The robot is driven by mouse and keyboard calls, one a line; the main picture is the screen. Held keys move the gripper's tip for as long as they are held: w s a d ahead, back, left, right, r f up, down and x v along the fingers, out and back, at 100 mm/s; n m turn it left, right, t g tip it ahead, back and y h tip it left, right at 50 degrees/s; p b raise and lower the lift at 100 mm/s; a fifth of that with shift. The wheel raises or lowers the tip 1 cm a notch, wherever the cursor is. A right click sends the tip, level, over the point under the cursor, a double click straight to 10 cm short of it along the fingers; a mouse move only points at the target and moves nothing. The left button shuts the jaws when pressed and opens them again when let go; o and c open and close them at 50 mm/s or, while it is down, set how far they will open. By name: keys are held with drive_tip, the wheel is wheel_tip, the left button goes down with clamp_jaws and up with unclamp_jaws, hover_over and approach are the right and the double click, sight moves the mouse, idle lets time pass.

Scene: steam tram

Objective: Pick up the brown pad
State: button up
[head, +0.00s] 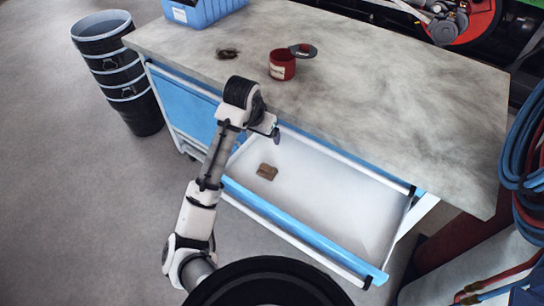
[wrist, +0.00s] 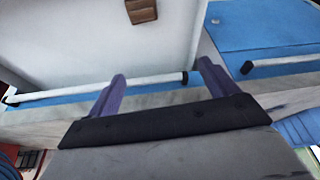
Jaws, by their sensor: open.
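The brown pad (head: 267,171) lies on the white floor of the open drawer (head: 340,210), towards its left part. In the wrist view the pad (wrist: 141,11) is at the top edge, partly cut off by the frame. My gripper (head: 275,134) is above the drawer's back left area, close to the worktop's front edge, up and apart from the pad. In the wrist view the purple fingers (wrist: 175,88) stand wide apart with nothing between them.
The grey worktop (head: 400,90) overhangs the drawer. A red pot (head: 282,66) with a dark round piece beside its rim, a dark smudge-like clump (head: 228,54) and a blue bin (head: 200,10) are on it. Black buckets (head: 118,75) stand left. Hoses (head: 528,150) hang right.

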wheel_tip(320, 180, down, 4)
drive_tip(key=s+f+g, duration=0.1)
drive_tip(key=s+g, duration=0.1)
drive_tip(key=s, duration=0.1)
drive_tip(key=y+b, duration=0.1)
drive_tip(key=b, duration=0.3)
hover_over(267, 167)
drive_tip(key=s, duration=0.2)
drive_tip(key=shift+m, duration=0.4)
drive_tip(key=f, duration=0.5)
drive_tip(key=shift+w+a+f, duration=0.25)
drive_tip(key=shift+a+f, duration=0.1)
drive_tip(key=shift+f, duration=0.05)
drive_tip(key=shift+w+d+f+b, duration=0.1)
drive_tip(key=shift+w+f+b, duration=0.15)
drive_tip(key=shift+f, duration=0.75)
drive_tip(key=shift+w+d+f+b, duration=0.1)
drive_tip(key=shift+w+f+b, duration=0.15)
drive_tip(key=shift+f, duration=0.75)
drive_tip(key=shift+w+d+f+b, duration=0.1)
drive_tip(key=shift+w+f+b, duration=0.15)
drive_tip(key=shift+f, duration=0.75)
drive_tip(key=c, duration=1.1)
drive_tip(key=shift+r, duration=0.1)
drive_tip(key=shift+r, duration=0.7)
wheel_tip(267, 167, up, 18)
drive_tip(key=p, duration=0.5)
drive_tip(key=shift+r+p, duration=0.2)
drive_tip(key=shift+p, duration=0.2)
